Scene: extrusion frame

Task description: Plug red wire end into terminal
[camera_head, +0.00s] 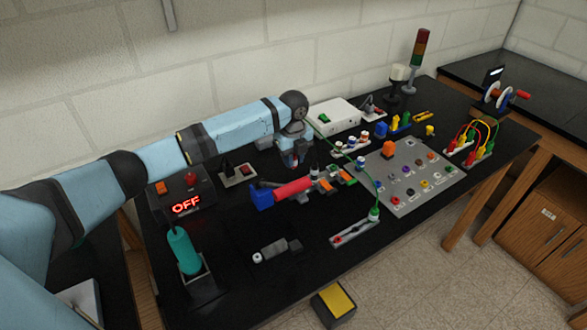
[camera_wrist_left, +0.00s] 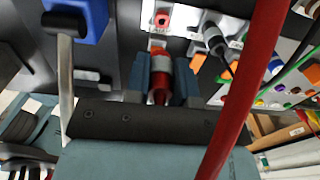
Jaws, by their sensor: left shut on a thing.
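In the left wrist view my left gripper (camera_wrist_left: 161,92) is shut on a red wire end (camera_wrist_left: 158,94), a short red plug with a grey band between the two fingers. A red round terminal (camera_wrist_left: 162,19) on a small white plate sits just beyond the plug, with a gap between them. In the head view my left gripper (camera_head: 290,163) points down over the middle of the bench, and the plug is too small to make out there. A thick red bar (camera_wrist_left: 247,85) crosses the wrist view; I cannot tell if it is the wire. My right gripper is not in view.
A red cylinder (camera_head: 294,190) with a blue end (camera_head: 261,197) lies just in front of the gripper. A grey panel (camera_head: 400,203) with coloured knobs stands to the right. A black plug (camera_wrist_left: 213,38) is beside the terminal. A green wire (camera_head: 344,151) runs near the arm.

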